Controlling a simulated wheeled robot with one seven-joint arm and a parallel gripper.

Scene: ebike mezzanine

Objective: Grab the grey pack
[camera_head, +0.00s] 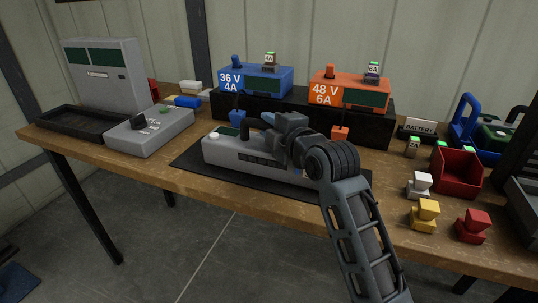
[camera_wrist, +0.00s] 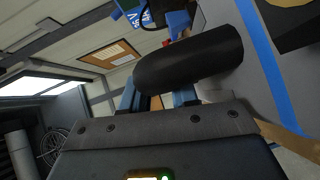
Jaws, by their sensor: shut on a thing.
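The grey pack (camera_head: 228,153) is a long grey block lying on a black mat (camera_head: 190,161) in the middle of the bench. It has a dark panel and a white round knob at its left end. My gripper (camera_head: 268,122) is over the top of the pack and hides much of its right half. In the wrist view, the blue fingers of my gripper (camera_wrist: 157,94) are shut on a dark rounded bar (camera_wrist: 190,60), which looks like the pack's handle. The pack's grey side with a blue stripe (camera_wrist: 268,60) shows beside it. The pack appears to rest on the mat.
Behind stand a blue 36 V charger (camera_head: 250,80) and an orange 48 V charger (camera_head: 350,92) on a black stand. A grey device (camera_head: 152,132) and black tray (camera_head: 75,122) are left. A red bin (camera_head: 455,174) and small white, yellow and red blocks are right.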

